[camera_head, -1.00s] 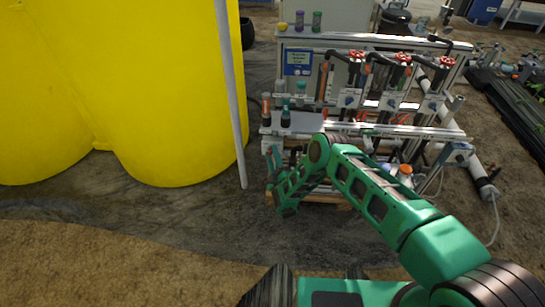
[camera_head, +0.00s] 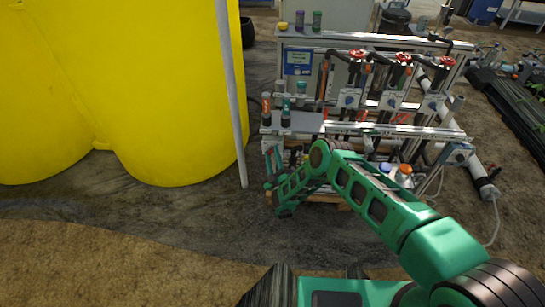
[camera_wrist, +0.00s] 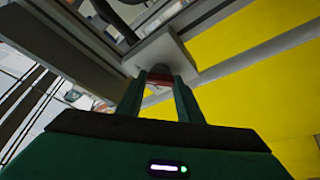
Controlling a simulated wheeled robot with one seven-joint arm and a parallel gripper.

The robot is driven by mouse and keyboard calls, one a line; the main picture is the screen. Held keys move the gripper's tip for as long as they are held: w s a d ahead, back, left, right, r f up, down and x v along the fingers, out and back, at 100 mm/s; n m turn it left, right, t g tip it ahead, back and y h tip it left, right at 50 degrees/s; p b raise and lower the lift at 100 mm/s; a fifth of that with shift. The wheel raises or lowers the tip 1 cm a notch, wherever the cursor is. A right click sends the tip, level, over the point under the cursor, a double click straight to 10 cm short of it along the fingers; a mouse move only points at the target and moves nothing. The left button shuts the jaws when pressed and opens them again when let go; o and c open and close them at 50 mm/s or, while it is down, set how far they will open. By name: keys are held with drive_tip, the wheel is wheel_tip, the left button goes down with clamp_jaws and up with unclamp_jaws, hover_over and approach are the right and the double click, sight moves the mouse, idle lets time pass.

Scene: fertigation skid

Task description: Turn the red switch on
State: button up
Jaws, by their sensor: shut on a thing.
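The red switch (camera_wrist: 159,76) shows in the wrist view as a small red part on the face of a pale grey box (camera_wrist: 160,48). My gripper (camera_wrist: 158,84) reaches up to it, with one green finger on each side. The fingers are shut on the red switch, which is partly hidden between them. Its exact turned position cannot be told. In the head view my green arm bends down at the front left of the skid (camera_head: 385,128). The switch and the fingertips cannot be made out there.
Large yellow tanks (camera_head: 180,100) stand left of the skid, with a grey upright pole (camera_head: 232,95) between. Red-handled valves (camera_head: 403,60) and pipes fill the skid. An orange-capped bottle (camera_head: 404,170) stands low on its right. Bare ground lies in front.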

drive_tip(key=o, duration=1.1)
drive_tip(key=shift+s+f, duration=0.15)
drive_tip(key=shift+f, duration=0.25)
drive_tip(key=shift+r, duration=0.15)
drive_tip(key=v, duration=1)
drive_tip(key=shift+s+d, duration=0.2)
drive_tip(key=shift+s, duration=0.1)
drive_tip(key=shift+s, duration=0.1)
